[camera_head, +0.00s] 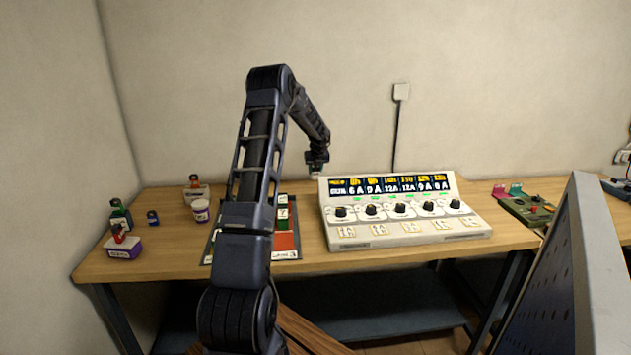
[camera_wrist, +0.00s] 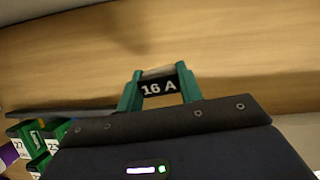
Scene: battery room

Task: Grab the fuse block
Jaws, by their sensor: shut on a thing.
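My gripper (camera_head: 316,163) is raised above the back of the workbench, just left of the meter console. In the wrist view my gripper (camera_wrist: 160,82) has its two green fingers closed on the sides of the fuse block (camera_wrist: 159,88), which has a black face marked "16 A" and a paler top. The fuse block is held between the fingertips, with bare wood behind it. In the head view the held block is too small to make out clearly.
The white console (camera_head: 405,235) with knobs and displays fills the bench's middle. A dark sorting tray (camera_head: 208,255) lies left of it, partly behind my arm. Small bottles and blocks stand at the left, including a white jar (camera_head: 200,211). A green device (camera_head: 530,212) is at right.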

